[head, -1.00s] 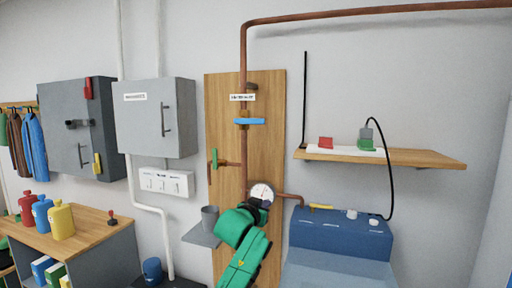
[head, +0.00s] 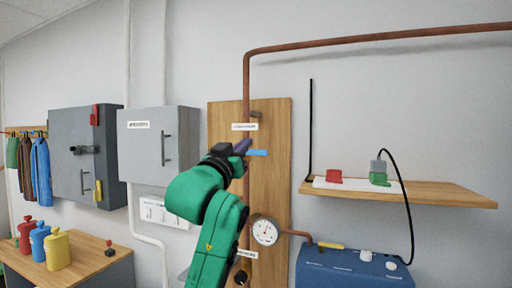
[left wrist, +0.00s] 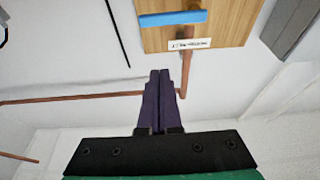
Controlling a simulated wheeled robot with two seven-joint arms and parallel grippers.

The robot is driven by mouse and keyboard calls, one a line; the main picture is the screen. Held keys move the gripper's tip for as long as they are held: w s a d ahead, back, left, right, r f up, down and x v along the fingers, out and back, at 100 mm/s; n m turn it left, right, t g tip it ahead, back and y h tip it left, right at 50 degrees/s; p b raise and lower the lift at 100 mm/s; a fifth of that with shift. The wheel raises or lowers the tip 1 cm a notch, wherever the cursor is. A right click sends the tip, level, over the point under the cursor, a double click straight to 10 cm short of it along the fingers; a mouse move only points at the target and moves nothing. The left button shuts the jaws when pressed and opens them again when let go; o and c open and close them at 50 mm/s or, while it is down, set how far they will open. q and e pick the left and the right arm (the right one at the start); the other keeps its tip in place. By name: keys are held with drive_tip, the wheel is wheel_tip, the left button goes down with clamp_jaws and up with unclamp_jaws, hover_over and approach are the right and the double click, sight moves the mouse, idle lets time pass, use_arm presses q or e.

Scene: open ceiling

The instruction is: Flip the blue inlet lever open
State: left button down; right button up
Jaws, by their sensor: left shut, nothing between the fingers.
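The blue inlet lever (head: 257,152) lies horizontal on the copper pipe on the wooden board. Its left part is hidden by my left gripper in the head view. It also shows in the left wrist view (left wrist: 172,18), crosswise at the top, beyond my fingertips. My left gripper (head: 241,147) has purple fingers, shut and empty, raised close to the lever. In the left wrist view the shut fingertips (left wrist: 160,74) are apart from the lever. I cannot tell the exact gap in depth. My right gripper is not in view.
The wooden board (head: 275,195) carries the pipe (head: 246,85), a white label (head: 245,127) and a round gauge (head: 265,230). A shelf (head: 440,193) with red and green items is at right. A grey cabinet (head: 150,150) is at left. Free air lies before the wall.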

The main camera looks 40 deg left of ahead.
use_arm(q)
wheel_tip(320, 180, up, 3)
drive_tip(key=p, duration=0.4)
hover_over(252, 152)
drive_tip(key=s+d, duration=0.2)
drive_tip(key=d, duration=0.1)
drive_tip(key=f, duration=0.4)
drive_tip(key=shift+w+a+f, duration=0.1)
drive_tip(key=shift+w+a, duration=0.15)
drive_tip(key=shift+w, duration=0.1)
drive_tip(key=shift+w, duration=0.15)
